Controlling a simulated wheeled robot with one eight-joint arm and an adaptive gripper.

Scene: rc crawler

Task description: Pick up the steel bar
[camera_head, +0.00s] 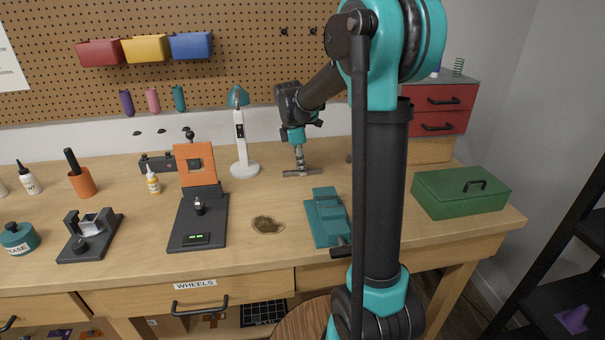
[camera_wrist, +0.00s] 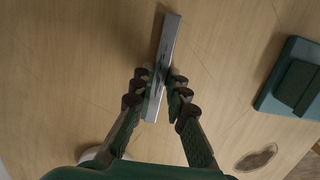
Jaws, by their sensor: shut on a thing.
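The steel bar (camera_wrist: 167,45) is a flat grey metal strip. In the wrist view it lies between the fingers of my gripper (camera_wrist: 158,92), which touch it on both sides near its lower end. The bar's far end sticks out past the fingertips. In the head view my gripper (camera_head: 301,169) points straight down over the workbench, with the bar (camera_head: 290,173) across its tips. The bar is at or very near the bench top; I cannot tell whether it is clear of the wood.
A teal vise-like block (camera_head: 327,217) stands to the right of a brown stain (camera_head: 267,225). A white lamp (camera_head: 244,168) stands left of my gripper. A green box (camera_head: 460,192) is at the right. An orange and black stand (camera_head: 197,220) is at the left. Bare wood surrounds the bar.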

